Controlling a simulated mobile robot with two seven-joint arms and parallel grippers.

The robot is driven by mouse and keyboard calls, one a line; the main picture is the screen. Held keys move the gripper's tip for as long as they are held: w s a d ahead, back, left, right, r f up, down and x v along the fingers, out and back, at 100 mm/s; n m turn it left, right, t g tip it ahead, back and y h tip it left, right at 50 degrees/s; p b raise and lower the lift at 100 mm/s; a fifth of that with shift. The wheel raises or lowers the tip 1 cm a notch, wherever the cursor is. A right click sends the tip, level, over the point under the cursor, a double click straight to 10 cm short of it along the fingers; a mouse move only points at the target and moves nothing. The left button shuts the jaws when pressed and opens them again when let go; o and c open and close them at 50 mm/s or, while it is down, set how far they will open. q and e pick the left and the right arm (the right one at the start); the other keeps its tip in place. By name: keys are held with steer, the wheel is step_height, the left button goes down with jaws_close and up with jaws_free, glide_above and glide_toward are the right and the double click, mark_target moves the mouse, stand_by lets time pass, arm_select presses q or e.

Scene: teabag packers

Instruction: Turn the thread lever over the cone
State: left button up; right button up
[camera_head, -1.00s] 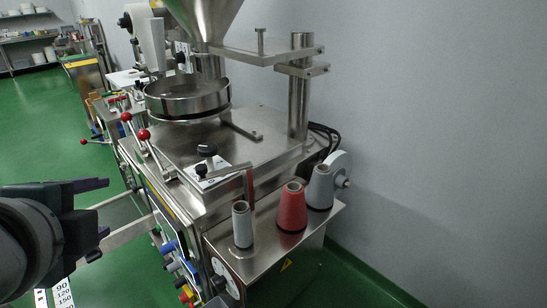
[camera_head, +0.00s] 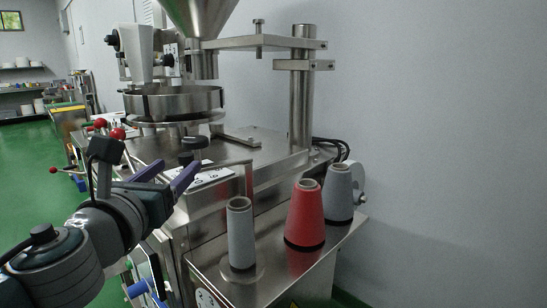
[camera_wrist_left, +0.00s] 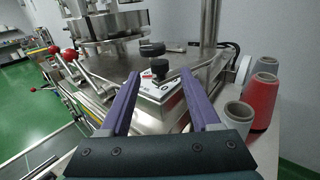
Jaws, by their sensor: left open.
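The thread lever (camera_head: 232,163) is a thin metal bar on the machine top, its upright end behind and above the nearest grey cone (camera_head: 240,235). It also shows in the left wrist view (camera_wrist_left: 208,63). A red cone (camera_head: 304,215) and another grey cone (camera_head: 338,190) stand in a row beyond that cone. My left gripper (camera_head: 178,167) is open and empty, to the left of the lever and cones. In the left wrist view its purple fingers (camera_wrist_left: 160,76) are spread on either side of the plate with the black knob. My right gripper is out of view.
The cones stand on a metal shelf (camera_head: 220,285). A black knob (camera_head: 194,143) sits on the machine top behind my gripper. Red-ball levers (camera_head: 117,133) are at the left, and a metal post (camera_head: 301,95) stands at the back. Free room lies above the cones.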

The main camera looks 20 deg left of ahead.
mark_target(183, 161)
arm_select(q)
steer(key=x, duration=0.5)
steer(key=shift+w+a+b, duration=0.1)
steer(key=shift+w+b, duration=0.2)
steer(key=shift+b, duration=0.1)
steer(key=shift+c, duration=0.2)
jaws_close()
stand_by(0.8)
